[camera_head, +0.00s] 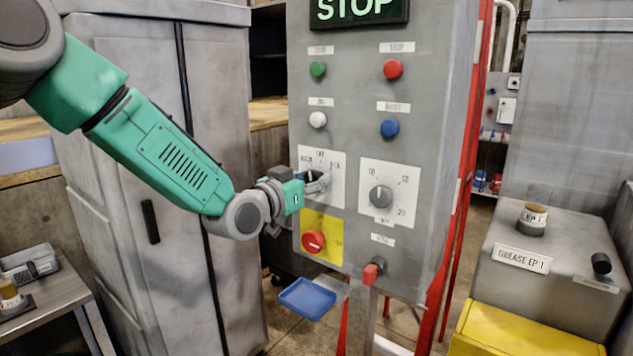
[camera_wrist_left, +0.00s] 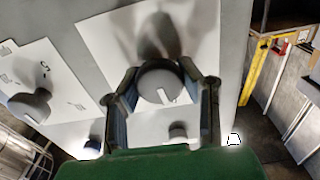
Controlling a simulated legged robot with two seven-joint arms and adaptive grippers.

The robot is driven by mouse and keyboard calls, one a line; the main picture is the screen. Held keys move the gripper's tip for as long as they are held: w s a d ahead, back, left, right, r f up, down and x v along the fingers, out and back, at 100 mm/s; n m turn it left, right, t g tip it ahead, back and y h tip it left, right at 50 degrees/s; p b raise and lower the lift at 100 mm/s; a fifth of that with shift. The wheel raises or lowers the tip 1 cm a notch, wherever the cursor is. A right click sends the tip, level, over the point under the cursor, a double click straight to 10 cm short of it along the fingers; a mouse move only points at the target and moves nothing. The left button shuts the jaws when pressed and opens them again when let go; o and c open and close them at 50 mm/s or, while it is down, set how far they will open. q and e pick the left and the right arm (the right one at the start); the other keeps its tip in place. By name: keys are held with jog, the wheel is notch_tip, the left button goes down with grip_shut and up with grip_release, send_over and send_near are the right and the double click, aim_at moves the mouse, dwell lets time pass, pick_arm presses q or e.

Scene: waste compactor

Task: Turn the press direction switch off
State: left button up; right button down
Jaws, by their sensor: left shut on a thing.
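The grey control panel (camera_head: 345,122) stands in the middle of the head view. A rotary switch (camera_head: 312,176) sits on a white plate on its left side; its lettering is too small to read. My left gripper (camera_head: 316,183) reaches in from the left, with its fingers around this switch's knob. In the left wrist view, the round grey knob (camera_wrist_left: 160,83) with a white pointer mark sits between the two fingers of the left gripper (camera_wrist_left: 162,90). The fingers hide part of the switch plate in the head view. My right gripper is not in view.
A second rotary switch (camera_head: 380,196) is to the right. A red knob on a yellow plate (camera_head: 313,242) is just below. Green, white, red and blue buttons are above. A lever with a red top (camera_head: 372,272) and a blue tray (camera_head: 307,298) are lower.

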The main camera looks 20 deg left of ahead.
pick_arm(q)
jog(key=shift+s+f, duration=0.15)
jog(key=shift+f, duration=0.5)
jog(key=o, duration=1.3)
jog(key=shift+c, duration=0.2)
jog(key=shift+a+r, duration=0.15)
jog(key=shift+r, duration=0.1)
jog(key=shift+a+r, duration=0.1)
jog(key=v, duration=1.2)
